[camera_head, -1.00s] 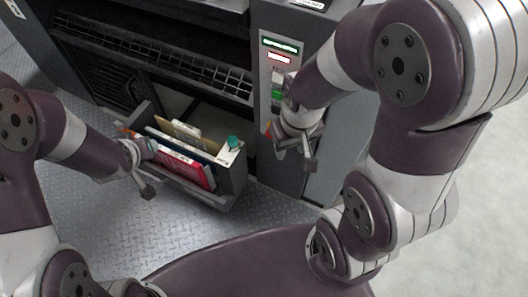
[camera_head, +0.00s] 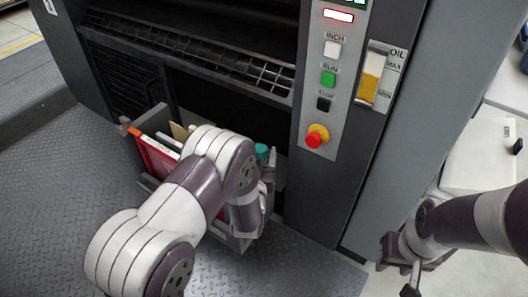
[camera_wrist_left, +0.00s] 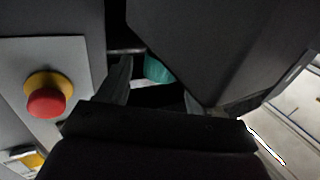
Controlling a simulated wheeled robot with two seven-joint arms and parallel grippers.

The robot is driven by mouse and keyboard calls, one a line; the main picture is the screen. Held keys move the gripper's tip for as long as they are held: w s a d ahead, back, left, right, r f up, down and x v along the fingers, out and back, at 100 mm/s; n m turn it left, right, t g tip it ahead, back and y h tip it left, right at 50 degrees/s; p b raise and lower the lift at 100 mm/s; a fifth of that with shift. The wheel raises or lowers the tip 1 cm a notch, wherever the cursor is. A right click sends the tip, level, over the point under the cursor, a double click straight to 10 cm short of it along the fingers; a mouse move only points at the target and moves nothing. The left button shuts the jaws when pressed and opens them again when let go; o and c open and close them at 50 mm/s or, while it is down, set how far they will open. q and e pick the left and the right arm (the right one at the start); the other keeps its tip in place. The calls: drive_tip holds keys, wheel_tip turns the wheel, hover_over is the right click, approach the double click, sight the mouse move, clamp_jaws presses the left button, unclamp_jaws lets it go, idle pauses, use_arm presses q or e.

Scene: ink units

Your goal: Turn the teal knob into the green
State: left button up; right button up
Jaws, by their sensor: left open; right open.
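The teal knob (camera_head: 262,151) shows at the right end of the open drawer, partly hidden by my left arm. In the left wrist view the teal knob (camera_wrist_left: 157,69) lies just ahead of the gap between the fingers, partly cut off by a dark edge. My left gripper (camera_wrist_left: 157,88) is open around the line to the knob; contact cannot be told. In the head view my left gripper (camera_head: 268,172) is mostly hidden behind its wrist. My right gripper (camera_head: 402,268) is open and empty at the lower right. No green zone of the knob is visible.
The open drawer (camera_head: 247,233) holds several upright folders. The panel above has a green RUN button (camera_head: 328,79), a red emergency button (camera_head: 317,136) and an oil gauge (camera_head: 372,77). In the left wrist view the red button (camera_wrist_left: 47,100) is left of the fingers. The left floor is free.

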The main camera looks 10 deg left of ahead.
use_arm(q)
drive_tip(key=w, duration=0.2)
drive_tip(key=w+b, duration=0.1)
drive_tip(key=w, duration=0.1)
drive_tip(key=shift+w+a, duration=0.1)
drive_tip(key=shift+a, duration=0.15)
drive_tip(key=c, duration=1)
use_arm(e)
drive_tip(key=shift+f, duration=0.95)
